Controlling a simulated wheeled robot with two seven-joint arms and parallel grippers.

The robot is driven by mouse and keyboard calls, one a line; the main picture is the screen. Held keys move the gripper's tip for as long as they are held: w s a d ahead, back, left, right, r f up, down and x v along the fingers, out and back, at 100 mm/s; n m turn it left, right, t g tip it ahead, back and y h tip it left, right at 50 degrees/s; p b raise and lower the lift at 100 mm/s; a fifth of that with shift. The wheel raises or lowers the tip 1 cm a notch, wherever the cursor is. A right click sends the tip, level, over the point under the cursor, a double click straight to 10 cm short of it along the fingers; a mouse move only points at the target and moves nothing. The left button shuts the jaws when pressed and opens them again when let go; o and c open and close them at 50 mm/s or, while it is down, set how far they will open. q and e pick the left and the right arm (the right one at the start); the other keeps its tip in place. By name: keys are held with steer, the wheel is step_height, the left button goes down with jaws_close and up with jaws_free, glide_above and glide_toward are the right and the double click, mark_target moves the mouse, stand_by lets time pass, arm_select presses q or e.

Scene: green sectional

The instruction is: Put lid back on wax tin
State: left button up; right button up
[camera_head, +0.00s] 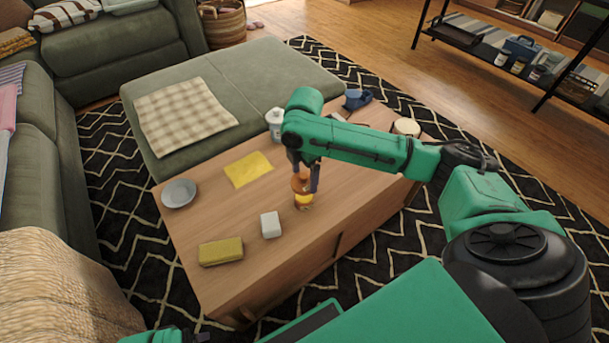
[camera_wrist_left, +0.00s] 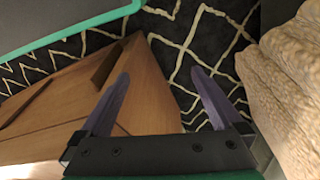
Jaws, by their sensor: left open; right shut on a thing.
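The wax tin (camera_head: 304,201) is small, with yellow showing in it, and stands on the wooden coffee table (camera_head: 335,223) near its long front edge. My right gripper (camera_head: 304,182) points down just above it and is shut on a copper-coloured lid (camera_head: 299,184). The fingers partly hide the lid, and I cannot tell whether it touches the tin. My left gripper (camera_wrist_left: 160,72) is open and empty in the left wrist view, over the table's corner and the patterned rug.
On the table are a white block (camera_head: 270,225), an olive sponge (camera_head: 221,251), a yellow cloth (camera_head: 248,169), a grey dish (camera_head: 179,193), a white bottle (camera_head: 275,121) and a cream-topped round container (camera_head: 406,127). A green ottoman (camera_head: 255,85) adjoins the table's far side.

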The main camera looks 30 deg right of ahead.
mark_target(305, 185)
step_height(305, 185, down, 3)
steer(key=b, duration=0.3)
steer(key=shift+r, duration=0.1)
steer(key=shift+f, duration=1)
arm_select(q)
step_height(305, 185, up, 9)
steer(key=d, duration=0.1)
steer(key=shift+s+d+t+h, duration=0.15)
steer(key=shift+t+h, duration=0.15)
arm_select(e)
steer(key=shift+r, duration=0.1)
arm_select(q)
steer(key=shift+r, duration=0.4)
steer(key=shift+p+v, duration=0.95)
steer(key=shift+p, duration=0.2)
arm_select(e)
steer(key=shift+d, duration=0.1)
arm_select(q)
steer(key=shift+r+p, duration=0.6)
steer(key=shift+r+p, duration=0.65)
arm_select(e)
steer(key=shift+f, duration=0.2)
